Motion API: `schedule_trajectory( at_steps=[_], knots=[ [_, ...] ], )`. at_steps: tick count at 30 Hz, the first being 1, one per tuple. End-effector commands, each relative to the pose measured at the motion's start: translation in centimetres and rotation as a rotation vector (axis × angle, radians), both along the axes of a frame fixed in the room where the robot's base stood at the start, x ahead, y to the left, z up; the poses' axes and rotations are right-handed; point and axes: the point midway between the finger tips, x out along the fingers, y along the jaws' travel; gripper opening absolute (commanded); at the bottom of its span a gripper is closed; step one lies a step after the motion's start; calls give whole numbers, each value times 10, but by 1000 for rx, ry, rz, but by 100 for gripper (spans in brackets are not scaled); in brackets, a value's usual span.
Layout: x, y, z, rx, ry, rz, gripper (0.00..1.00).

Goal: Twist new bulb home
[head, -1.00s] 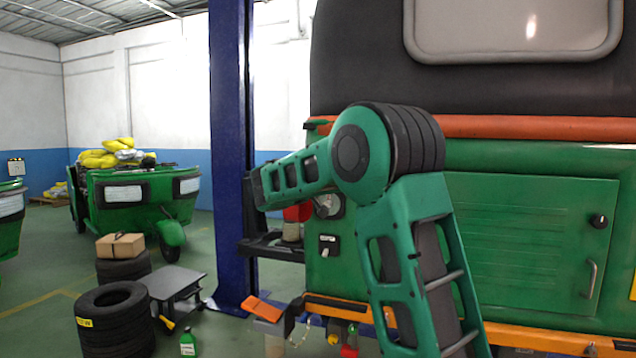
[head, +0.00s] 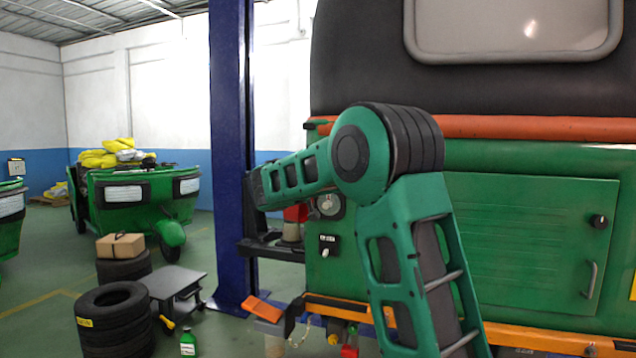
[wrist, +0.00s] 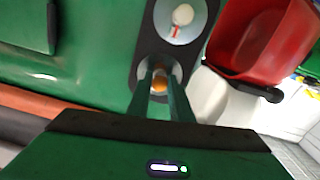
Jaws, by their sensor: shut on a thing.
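The amber bulb (wrist: 161,84) sits in the lower round socket of the dark lamp housing (wrist: 146,48) on the green rickshaw. My gripper (wrist: 160,78) is shut on the bulb, with one finger on each side. The fingers hide part of the bulb and its base, so I cannot tell how deep it is seated. The upper socket holds a white bulb (wrist: 183,15) with a red mark. In the head view the housing (head: 328,206) shows partly behind my arm, and my gripper is hidden there.
A red container-like part (wrist: 262,40) stands close right of the housing. A blue post (head: 231,150) rises left of my arm. Tyres (head: 112,318), a low grey stand (head: 172,280) and a green bottle (head: 187,344) are on the floor at left.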

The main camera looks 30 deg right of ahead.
Motion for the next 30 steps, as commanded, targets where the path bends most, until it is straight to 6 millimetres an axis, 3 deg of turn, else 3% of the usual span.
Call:
schedule_trajectory(
  at_steps=[5, 15, 27, 28, 30],
  knots=[
    [-1, -3, 1, 26, -36, -5, 8],
    [-1, -4, 1, 205, -266, -8, 8],
    [-2, -6, 1, 239, -309, -10, 8],
    [-2, -6, 1, 247, -320, -11, 22],
    [-2, -6, 1, 245, -316, -10, 38]
  ],
)
